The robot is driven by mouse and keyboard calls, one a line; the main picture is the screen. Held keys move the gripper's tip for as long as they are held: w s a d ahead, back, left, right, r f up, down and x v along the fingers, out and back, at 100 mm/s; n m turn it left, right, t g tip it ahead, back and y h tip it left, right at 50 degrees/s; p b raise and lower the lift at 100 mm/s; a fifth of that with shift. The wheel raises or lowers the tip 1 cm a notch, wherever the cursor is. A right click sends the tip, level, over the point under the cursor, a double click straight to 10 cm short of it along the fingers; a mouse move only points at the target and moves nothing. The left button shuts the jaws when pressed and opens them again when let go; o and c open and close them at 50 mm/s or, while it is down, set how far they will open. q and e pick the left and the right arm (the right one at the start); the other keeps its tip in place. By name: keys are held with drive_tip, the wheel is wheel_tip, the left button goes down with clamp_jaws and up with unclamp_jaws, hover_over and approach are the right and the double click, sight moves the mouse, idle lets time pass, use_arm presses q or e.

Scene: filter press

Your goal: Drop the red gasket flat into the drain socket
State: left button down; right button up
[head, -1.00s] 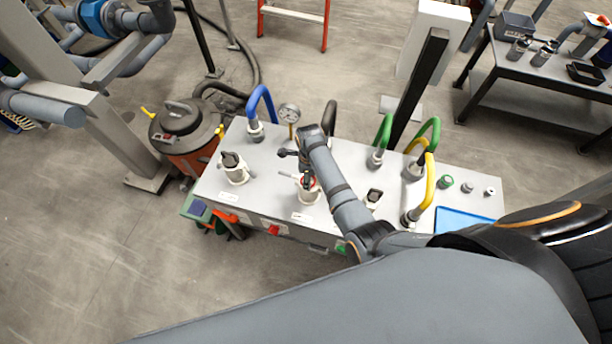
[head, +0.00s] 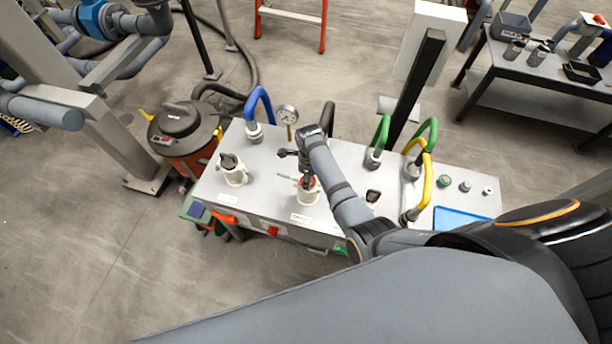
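A small red ring-like piece (head: 308,181), which looks like the red gasket, shows at the top of a white socket (head: 309,196) on the grey bench top. My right arm reaches in from the right, and its gripper (head: 304,172) points down right over this socket. The fingers are small and partly hidden by the wrist, so I cannot tell whether they hold the red piece or whether it lies flat. A similar white socket (head: 235,176) with a dark fitting stands to the left. The labels are too small to read, so I cannot tell which is the drain. My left gripper is out of view.
The bench top (head: 268,168) carries a pressure gauge (head: 288,115), a blue hose (head: 262,104), green hoses (head: 381,134) and a yellow hose (head: 427,185). A blue tray (head: 458,218) lies at its right end. An orange vacuum (head: 185,130) stands left of the bench.

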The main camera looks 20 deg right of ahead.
drive_tip(key=o, duration=0.8)
wheel_tip(320, 180, up, 8)
drive_tip(key=a, duration=0.1)
drive_tip(key=shift+w+f, duration=0.25)
drive_tip(key=shift+w, duration=0.15)
